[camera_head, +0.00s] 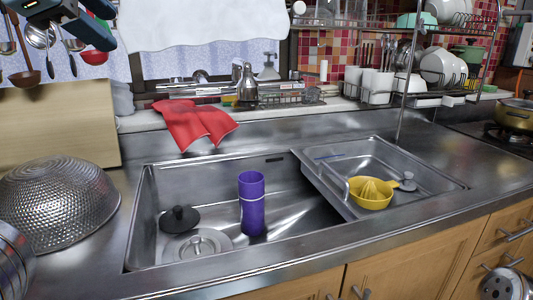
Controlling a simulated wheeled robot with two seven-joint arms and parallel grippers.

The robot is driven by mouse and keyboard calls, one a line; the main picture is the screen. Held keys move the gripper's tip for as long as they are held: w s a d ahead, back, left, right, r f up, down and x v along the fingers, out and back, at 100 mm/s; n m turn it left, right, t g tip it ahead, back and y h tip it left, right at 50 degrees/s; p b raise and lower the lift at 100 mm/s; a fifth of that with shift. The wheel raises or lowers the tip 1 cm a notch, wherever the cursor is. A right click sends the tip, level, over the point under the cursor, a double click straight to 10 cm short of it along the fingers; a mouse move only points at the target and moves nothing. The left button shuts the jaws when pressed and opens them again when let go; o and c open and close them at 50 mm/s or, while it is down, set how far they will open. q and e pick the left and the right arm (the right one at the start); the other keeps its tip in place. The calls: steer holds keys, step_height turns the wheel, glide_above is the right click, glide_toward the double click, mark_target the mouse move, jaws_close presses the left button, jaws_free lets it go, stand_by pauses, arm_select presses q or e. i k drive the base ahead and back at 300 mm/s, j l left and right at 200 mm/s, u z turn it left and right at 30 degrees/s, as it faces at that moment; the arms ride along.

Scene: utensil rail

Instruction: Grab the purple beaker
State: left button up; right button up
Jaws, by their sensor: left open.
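The purple beaker (252,212) is a tall cylinder with a light ring around its middle. It stands upright in the left basin of the metal sink (140,225), right of a round metal lid and a black stopper. My left gripper (90,33) is at the top left corner of the view, in front of the hanging utensils. It is open, with nothing seen between its fingers, and is well apart from the beaker. My right gripper is not in view.
A metal colander (55,205) stands on the counter left of the sink. A yellow juicer (371,193) sits in the right basin. A dish rack (400,92) with crockery stands behind. The space above the beaker is clear.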

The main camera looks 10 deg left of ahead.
mark_target(252, 204)
steer(key=k, duration=0.75)
steer(key=k+l, duration=0.15)
steer(key=k, duration=0.6)
